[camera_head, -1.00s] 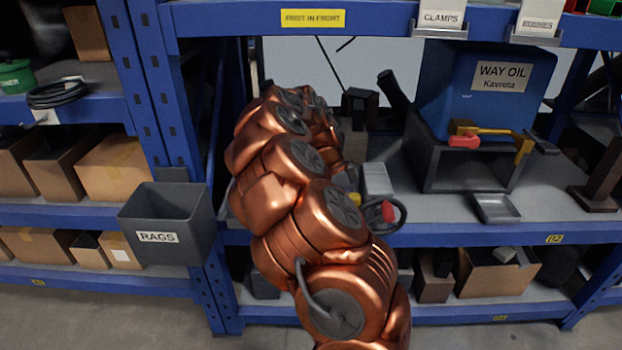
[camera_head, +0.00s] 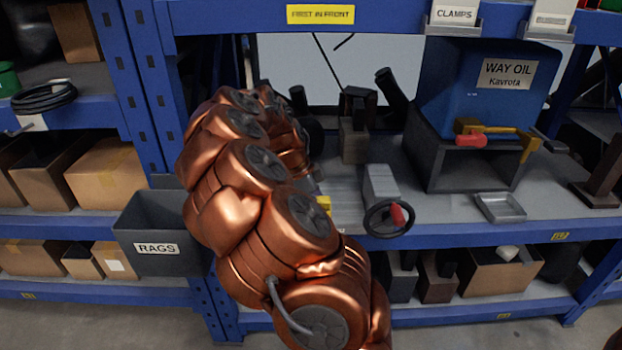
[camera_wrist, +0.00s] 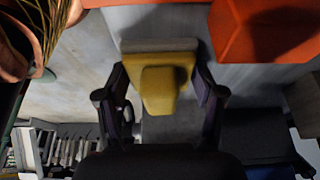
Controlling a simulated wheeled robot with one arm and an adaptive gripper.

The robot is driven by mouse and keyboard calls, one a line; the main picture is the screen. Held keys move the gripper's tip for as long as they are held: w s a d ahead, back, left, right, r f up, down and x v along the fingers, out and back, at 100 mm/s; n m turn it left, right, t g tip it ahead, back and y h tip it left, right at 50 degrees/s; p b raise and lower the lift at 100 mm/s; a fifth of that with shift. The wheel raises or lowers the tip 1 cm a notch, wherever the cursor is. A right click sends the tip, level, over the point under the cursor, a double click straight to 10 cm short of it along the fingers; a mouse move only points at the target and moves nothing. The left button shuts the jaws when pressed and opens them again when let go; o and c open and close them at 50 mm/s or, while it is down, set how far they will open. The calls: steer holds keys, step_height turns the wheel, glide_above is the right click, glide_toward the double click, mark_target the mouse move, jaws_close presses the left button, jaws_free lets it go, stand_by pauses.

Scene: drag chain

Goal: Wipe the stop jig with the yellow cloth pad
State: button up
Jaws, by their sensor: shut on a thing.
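In the wrist view, my gripper (camera_wrist: 160,88) has its dark fingers on both sides of the yellow cloth pad (camera_wrist: 165,90) and is shut on it. The pad has a raised block on a wider yellow part, with a pale grey edge beyond it. A pale grey surface lies behind the pad; I cannot tell whether they touch. In the head view, my copper arm hides the gripper. A small yellow patch (camera_head: 324,204) shows beside the arm; I cannot tell whether it is the pad. I cannot surely make out the stop jig.
A grey device with a handwheel (camera_head: 388,217) stands right of my arm on the shelf. Behind it are a dark block (camera_head: 355,140) and the blue way oil container (camera_head: 490,85). A rags bin (camera_head: 160,230) hangs at left. An orange object (camera_wrist: 255,35) is near the gripper.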

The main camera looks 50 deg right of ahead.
steer(key=shift+w+a+r, duration=0.1)
steer(key=shift+w+a, duration=0.45)
steer(key=shift+w, duration=0.1)
step_height(320, 180, up, 3)
steer(key=shift+a+p, duration=0.1)
steer(key=shift+p, duration=0.55)
steer(key=shift+s+d+r+p, duration=0.1)
steer(key=shift+d+r+p, duration=0.1)
steer(key=shift+r+p, duration=1.3)
steer(key=shift+r, duration=1.1)
